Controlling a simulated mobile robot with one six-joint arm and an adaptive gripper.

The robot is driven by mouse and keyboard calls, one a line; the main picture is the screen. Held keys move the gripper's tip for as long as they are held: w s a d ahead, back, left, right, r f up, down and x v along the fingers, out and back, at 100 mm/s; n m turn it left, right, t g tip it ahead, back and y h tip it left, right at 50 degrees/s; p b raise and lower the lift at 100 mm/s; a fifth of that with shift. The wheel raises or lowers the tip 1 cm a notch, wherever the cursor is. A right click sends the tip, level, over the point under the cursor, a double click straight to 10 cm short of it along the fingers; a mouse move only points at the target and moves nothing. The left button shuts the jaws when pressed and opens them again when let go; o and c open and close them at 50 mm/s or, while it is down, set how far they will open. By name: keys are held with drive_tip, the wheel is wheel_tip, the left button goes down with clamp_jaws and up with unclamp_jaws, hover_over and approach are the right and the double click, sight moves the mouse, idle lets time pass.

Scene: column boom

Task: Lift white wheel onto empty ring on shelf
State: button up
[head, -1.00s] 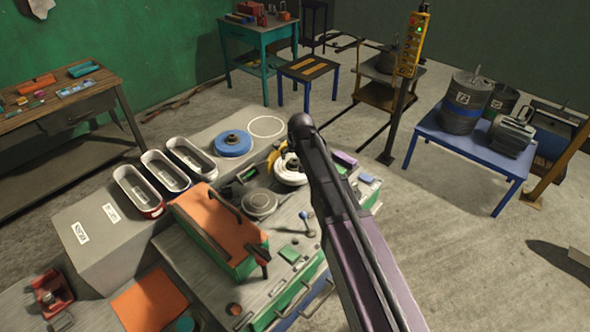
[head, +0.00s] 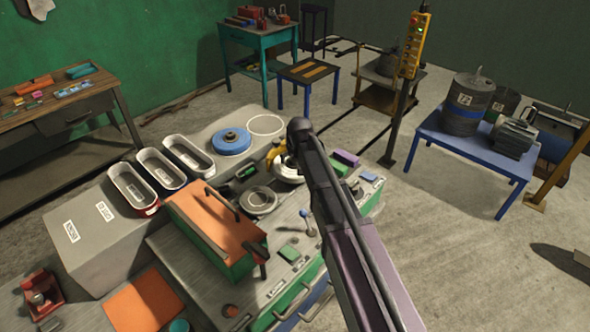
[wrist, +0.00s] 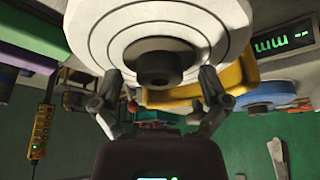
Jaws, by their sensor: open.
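The white wheel (head: 286,172) sits on the bench top, partly hidden behind my arm in the head view. In the wrist view the white wheel (wrist: 100,28) fills the top, with its dark round hub (wrist: 160,68) facing me. My gripper (wrist: 160,92) is open, one finger on each side below the hub; contact cannot be told. The empty ring (head: 266,125) is a pale outline on the grey shelf. A blue wheel (head: 231,141) lies on the shelf left of the ring and also shows in the wrist view (wrist: 262,90).
A yellow part (wrist: 200,92) is close behind the white wheel. A grey disc (head: 259,201) and an orange-topped green box (head: 215,232) lie left of my arm. Several oval bins (head: 161,169) stand on the shelf. A yellow control box (head: 414,45) stands on a post.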

idle(0.5)
clamp_jaws()
